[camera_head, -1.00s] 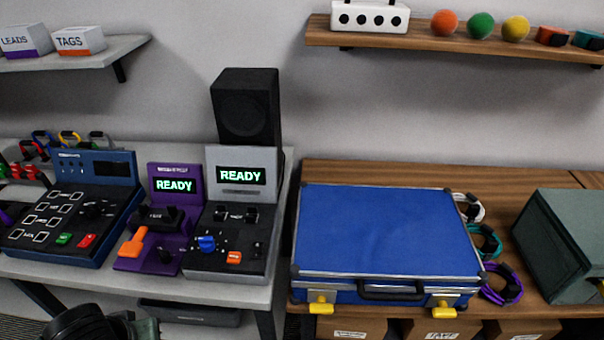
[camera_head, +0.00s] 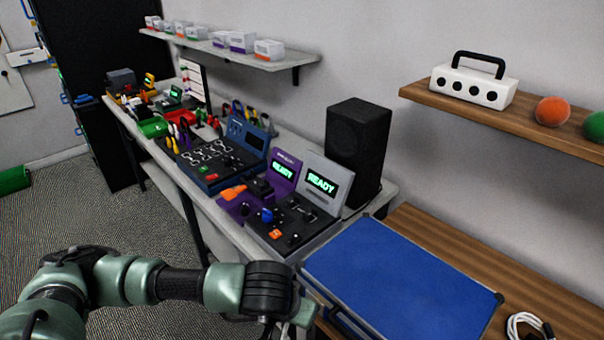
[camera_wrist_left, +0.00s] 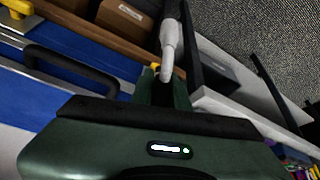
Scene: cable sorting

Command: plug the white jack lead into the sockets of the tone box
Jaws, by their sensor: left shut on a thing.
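My left gripper (camera_wrist_left: 165,88) points away from the wrist camera and is shut on a slim white plug-like piece (camera_wrist_left: 168,55), which sticks out past the fingertips. I cannot tell whether it belongs to the white jack lead. In the head view my left gripper (camera_head: 292,312) is low, by the blue case's left corner, its fingertips largely hidden. A coiled white lead (camera_head: 530,326) lies at the lower right, cut by the frame. A grey console (camera_head: 300,220) and a purple one (camera_head: 262,190), both reading READY, stand on the grey bench; which device is the tone box is unclear. My right gripper is out of view.
The closed blue case (camera_head: 400,275) fills the wooden bench's (camera_head: 455,240) near part. A black speaker (camera_head: 358,150) stands behind the consoles. A blue console (camera_head: 225,155) sits farther left. A white box with black holes (camera_head: 474,86) is on the upper shelf. Floor is open left.

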